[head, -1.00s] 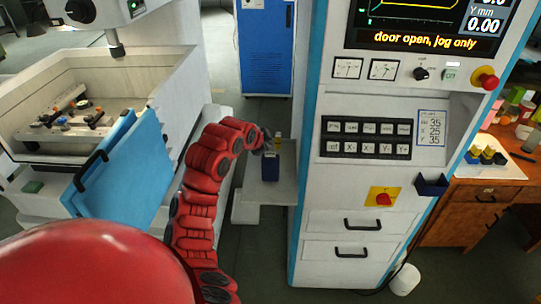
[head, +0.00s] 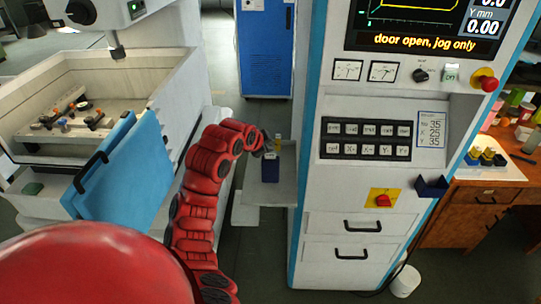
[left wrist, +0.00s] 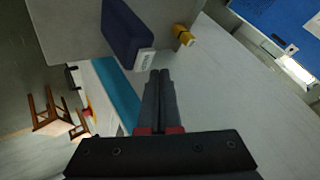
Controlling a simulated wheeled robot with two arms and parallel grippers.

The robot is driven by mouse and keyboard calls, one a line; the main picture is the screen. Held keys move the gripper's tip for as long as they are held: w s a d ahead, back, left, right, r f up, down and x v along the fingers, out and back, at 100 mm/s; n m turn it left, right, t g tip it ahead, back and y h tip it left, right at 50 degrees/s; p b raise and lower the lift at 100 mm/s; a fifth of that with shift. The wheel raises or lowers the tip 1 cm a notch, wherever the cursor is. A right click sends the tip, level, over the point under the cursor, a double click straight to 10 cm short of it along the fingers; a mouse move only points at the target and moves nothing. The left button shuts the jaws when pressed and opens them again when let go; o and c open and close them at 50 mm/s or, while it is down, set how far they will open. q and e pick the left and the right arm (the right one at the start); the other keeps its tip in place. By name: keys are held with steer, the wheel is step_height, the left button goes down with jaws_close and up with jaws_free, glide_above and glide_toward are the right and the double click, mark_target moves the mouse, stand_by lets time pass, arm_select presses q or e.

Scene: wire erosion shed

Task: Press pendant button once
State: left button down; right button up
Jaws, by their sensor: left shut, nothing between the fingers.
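My left gripper (head: 269,146) is at the end of the red arm, over the small grey shelf beside the control cabinet. In the left wrist view its two dark fingers (left wrist: 160,76) are together with nothing between them. A dark blue box (head: 270,171) stands on the shelf, just below the gripper in the head view. In the left wrist view the blue box (left wrist: 128,25) has a white labelled end near the fingertips, with a gap between. A small yellow piece (left wrist: 184,35) is beside it. No pendant button is clearly distinguishable. My right gripper is out of view.
The control cabinet (head: 333,225) stands right of the shelf (head: 248,190), with a black key panel (head: 366,139) and red stop knobs. The open machine tank (head: 40,80) with a blue door (head: 118,175) is at left. A blue cabinet (head: 264,50) stands behind.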

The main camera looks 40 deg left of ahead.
mark_target(268, 157)
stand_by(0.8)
arm_select(q)
steer(key=shift+f+b, duration=0.45)
steer(key=shift+f+b, duration=0.35)
steer(key=shift+f, duration=0.05)
stand_by(0.5)
stand_by(0.3)
steer(key=shift+r, duration=0.85)
steer(key=shift+r, duration=2.5)
steer(key=shift+f, duration=0.1)
